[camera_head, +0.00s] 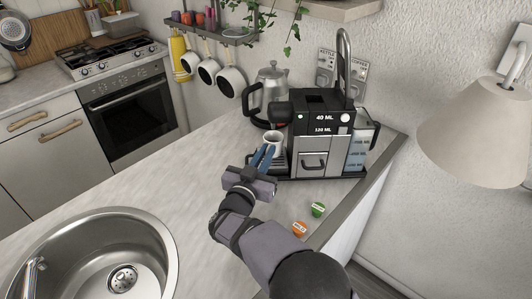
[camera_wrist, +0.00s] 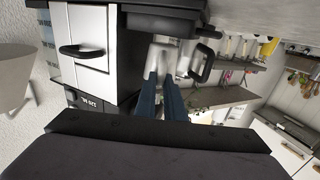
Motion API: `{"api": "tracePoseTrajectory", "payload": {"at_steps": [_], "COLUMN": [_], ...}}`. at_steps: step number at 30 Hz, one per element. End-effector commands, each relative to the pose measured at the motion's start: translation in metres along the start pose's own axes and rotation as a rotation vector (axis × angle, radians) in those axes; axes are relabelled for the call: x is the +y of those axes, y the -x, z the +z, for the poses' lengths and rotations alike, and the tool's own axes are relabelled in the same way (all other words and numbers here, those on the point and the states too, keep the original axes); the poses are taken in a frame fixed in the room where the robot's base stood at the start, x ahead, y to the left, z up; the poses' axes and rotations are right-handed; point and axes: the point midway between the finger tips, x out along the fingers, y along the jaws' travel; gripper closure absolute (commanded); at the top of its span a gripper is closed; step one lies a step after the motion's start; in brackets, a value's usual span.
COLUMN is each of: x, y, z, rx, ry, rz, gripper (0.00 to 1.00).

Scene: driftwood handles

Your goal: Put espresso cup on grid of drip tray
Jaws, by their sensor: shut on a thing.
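The white espresso cup (camera_head: 274,137) is upright at the left front of the black coffee machine (camera_head: 320,120), close to its spout side. The drip tray (camera_head: 280,164) is a dark, low piece at the machine's left foot, partly hidden by my gripper. My gripper (camera_head: 264,155) has its blue fingers shut on the cup's near side. In the wrist view, which looks upside down, the cup (camera_wrist: 163,56) shows pale at the fingertips (camera_wrist: 163,78). The dark tray edge (camera_wrist: 160,20) is close by the cup. I cannot tell whether the cup touches the grid.
A steel kettle (camera_head: 271,86) with a black handle stands behind the cup. A green capsule (camera_head: 318,209) and an orange capsule (camera_head: 299,229) lie near the counter's right edge. A sink (camera_head: 90,260) is at lower left. The counter (camera_head: 180,180) left of my gripper is clear.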

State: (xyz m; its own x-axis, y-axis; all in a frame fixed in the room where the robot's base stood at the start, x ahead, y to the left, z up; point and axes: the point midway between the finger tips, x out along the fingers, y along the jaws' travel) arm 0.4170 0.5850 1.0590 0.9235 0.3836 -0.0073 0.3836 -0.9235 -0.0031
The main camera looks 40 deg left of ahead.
Motion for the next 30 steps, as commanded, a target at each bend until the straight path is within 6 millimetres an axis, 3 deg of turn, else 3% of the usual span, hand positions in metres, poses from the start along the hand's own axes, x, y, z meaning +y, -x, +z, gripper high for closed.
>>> {"api": "tracePoseTrajectory", "payload": {"at_steps": [10, 11, 12, 13, 22, 28, 30], "x": [0.000, 0.000, 0.000, 0.000, 0.000, 0.000, -0.001], "y": [0.000, 0.000, 0.000, 0.000, 0.000, 0.000, 0.008], "z": [0.005, 0.006, 0.006, 0.006, 0.005, -0.009, -0.005], "rx": [0.002, 0.001, 0.000, 0.000, 0.000, 0.001, -0.002], "ry": [-0.001, 0.000, 0.000, 0.000, 0.000, -0.001, 0.000], "rz": [0.000, 0.000, 0.000, 0.000, 0.000, 0.000, -0.003], "gripper": [1.00, 0.84, 0.74, 0.72, 0.72, 0.72, 0.72]}}
